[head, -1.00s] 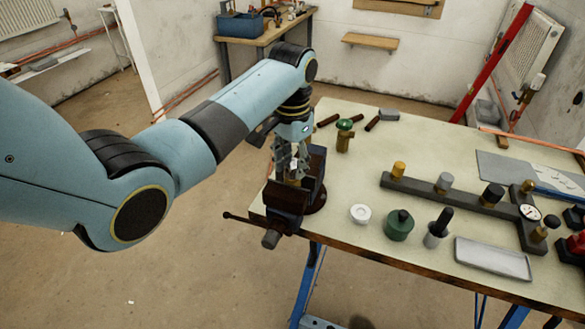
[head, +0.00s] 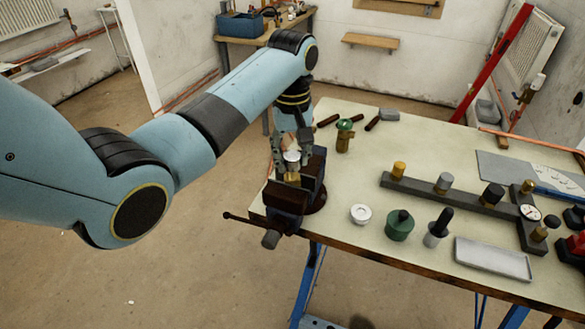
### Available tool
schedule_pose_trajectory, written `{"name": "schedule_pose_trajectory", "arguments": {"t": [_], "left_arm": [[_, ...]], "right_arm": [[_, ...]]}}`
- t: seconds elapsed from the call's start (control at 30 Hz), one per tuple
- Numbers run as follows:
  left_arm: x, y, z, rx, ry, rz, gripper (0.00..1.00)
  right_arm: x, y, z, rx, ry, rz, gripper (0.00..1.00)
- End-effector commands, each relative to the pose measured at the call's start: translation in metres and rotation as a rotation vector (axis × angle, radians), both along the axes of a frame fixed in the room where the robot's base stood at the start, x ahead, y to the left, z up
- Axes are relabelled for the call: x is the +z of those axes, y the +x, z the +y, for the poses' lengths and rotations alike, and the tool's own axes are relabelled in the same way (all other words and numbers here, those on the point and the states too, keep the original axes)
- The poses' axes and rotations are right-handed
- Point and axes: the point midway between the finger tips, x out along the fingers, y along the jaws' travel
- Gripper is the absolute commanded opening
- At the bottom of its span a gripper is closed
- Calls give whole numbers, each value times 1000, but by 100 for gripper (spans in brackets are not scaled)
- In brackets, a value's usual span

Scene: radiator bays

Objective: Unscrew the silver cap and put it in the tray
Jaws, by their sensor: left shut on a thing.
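My left gripper (head: 290,149) is over the bench vise (head: 289,200) at the table's left corner. Its fingers are shut on a small pale, silver-looking cap (head: 292,157), with brass (head: 292,177) just below it between the vise jaws. I cannot tell whether the cap and brass are still joined; the fingers partly hide them. The shallow grey tray (head: 493,260) lies empty near the table's front edge. My right gripper is not in view.
A white round part (head: 361,214), a green pot (head: 399,226) and a black-handled brush (head: 438,228) stand between vise and tray. A green-topped brass valve (head: 344,135) stands behind the vise. The table's middle (head: 350,180) is clear.

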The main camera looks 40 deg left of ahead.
Motion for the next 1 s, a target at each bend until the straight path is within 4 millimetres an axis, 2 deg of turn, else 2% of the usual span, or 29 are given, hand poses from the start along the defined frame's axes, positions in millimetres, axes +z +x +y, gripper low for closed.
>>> {"name": "schedule_pose_trajectory", "arguments": {"t": [0.5,1.0], "left_arm": [[27,0,0,-1,0,0,0],[30,0,0,-12,0,0,0]], "right_arm": [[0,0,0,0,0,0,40],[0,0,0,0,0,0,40]]}}
